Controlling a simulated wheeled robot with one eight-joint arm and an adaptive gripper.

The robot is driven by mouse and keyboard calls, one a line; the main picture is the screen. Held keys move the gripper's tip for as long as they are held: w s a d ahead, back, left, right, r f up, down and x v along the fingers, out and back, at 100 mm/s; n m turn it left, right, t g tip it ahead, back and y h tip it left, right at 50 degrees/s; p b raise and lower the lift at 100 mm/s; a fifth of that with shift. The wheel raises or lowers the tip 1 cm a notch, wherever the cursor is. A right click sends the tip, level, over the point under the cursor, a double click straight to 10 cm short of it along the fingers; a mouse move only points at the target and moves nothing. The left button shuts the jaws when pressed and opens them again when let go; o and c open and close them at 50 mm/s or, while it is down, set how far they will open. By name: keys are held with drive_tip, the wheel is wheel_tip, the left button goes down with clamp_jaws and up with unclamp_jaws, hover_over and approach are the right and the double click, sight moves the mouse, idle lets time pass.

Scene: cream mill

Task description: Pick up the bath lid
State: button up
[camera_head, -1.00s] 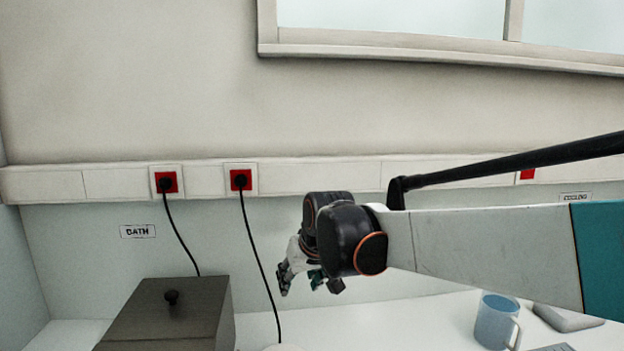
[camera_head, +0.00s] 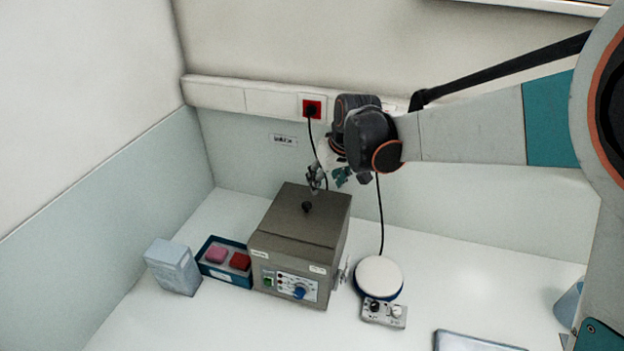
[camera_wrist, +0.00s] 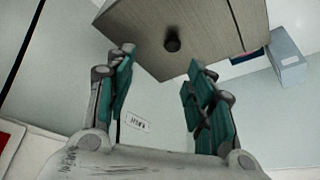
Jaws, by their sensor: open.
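The bath lid (camera_head: 290,214) is the flat grey-brown top of a box-shaped bath (camera_head: 294,256) on the white bench. A small black knob (camera_head: 307,206) stands at its middle. In the wrist view the lid (camera_wrist: 150,25) is at the top, with its knob (camera_wrist: 172,42) beyond the fingertips. My gripper (camera_head: 328,176) is above the back part of the lid, near the wall. In the wrist view my gripper (camera_wrist: 158,60) has its green-padded fingers spread apart with nothing between them. The knob lies outside the fingers.
A blue tray (camera_head: 210,270) with pink and red blocks and a pale box (camera_head: 173,266) stand left of the bath. A round white-topped device (camera_head: 379,278) stands close on its right. A tablet (camera_head: 470,342) and mug (camera_head: 568,303) are farther right. Cords hang behind.

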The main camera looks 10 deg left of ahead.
drive_tip(key=a+r, duration=0.1)
drive_tip(key=a, duration=0.1)
hover_over(307, 204)
drive_tip(key=s+d, duration=0.2)
drive_tip(key=shift+n, duration=0.4)
drive_tip(key=f, duration=0.7)
drive_tip(key=shift+a+f+p, duration=0.2)
drive_tip(key=shift+f+p, duration=0.15)
drive_tip(key=shift+f, duration=0.05)
drive_tip(key=shift+x, duration=2.75)
drive_tip(key=shift+s+f, duration=0.1)
drive_tip(key=shift+s, duration=0.1)
drive_tip(key=c, duration=1.1)
